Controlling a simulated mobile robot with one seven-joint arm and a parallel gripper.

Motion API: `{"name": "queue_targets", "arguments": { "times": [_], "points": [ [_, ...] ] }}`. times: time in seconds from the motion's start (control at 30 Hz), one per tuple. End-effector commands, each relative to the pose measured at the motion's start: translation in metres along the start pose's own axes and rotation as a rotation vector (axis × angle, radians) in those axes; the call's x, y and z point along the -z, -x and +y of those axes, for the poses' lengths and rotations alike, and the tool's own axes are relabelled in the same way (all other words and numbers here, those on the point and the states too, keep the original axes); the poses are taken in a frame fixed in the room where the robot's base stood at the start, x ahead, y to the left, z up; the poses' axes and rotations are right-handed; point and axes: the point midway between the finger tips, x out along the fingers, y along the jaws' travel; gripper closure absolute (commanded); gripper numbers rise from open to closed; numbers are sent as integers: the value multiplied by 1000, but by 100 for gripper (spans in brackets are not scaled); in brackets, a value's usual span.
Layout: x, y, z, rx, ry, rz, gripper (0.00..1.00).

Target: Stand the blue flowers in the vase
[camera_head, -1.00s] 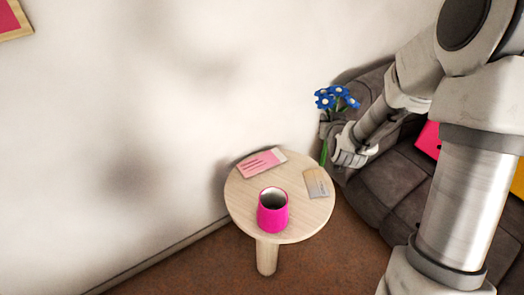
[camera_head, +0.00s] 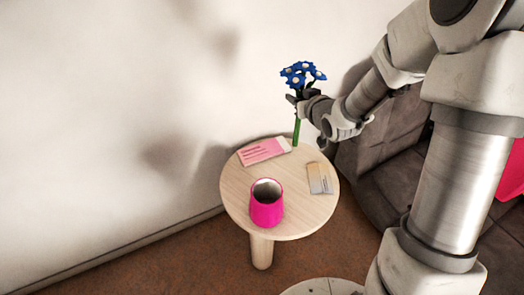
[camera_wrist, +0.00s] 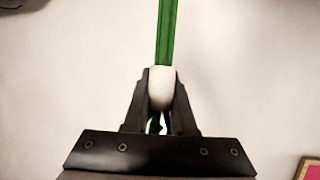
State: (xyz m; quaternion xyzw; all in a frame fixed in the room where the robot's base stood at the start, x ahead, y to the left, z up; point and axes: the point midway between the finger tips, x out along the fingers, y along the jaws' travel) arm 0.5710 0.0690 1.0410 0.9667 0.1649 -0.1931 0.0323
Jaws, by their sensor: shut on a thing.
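The blue flowers (camera_head: 302,73) are a small upright bunch with pale centres and a green stem. My gripper (camera_head: 299,103) is shut on the stem below the blooms, above the back right edge of the round table. In the wrist view the green stem (camera_wrist: 167,35) rises from between the dark fingers of my gripper (camera_wrist: 160,95); the blooms are out of that view. The vase (camera_head: 266,207) is bright pink, upright and open at the top, near the front of the table. The flowers are apart from it, up and to the right.
The round wooden table (camera_head: 237,195) also holds a pink and white card (camera_head: 264,151) at the back and a grey and tan card (camera_head: 319,178) at the right. A wall stands behind. A dark sofa (camera_head: 385,150) is at the right.

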Motion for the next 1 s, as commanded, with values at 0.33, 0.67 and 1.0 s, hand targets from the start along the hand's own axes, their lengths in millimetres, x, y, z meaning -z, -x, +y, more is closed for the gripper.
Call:
{"name": "queue_targets", "arguments": {
  "times": [0.33,0.67,1.0],
  "points": [
    [-81,-18,-80,374,153,0,100],
    [-113,-12,-108,524,215,0,100],
    [-134,-20,-109,526,216,0,100]
  ]
}}
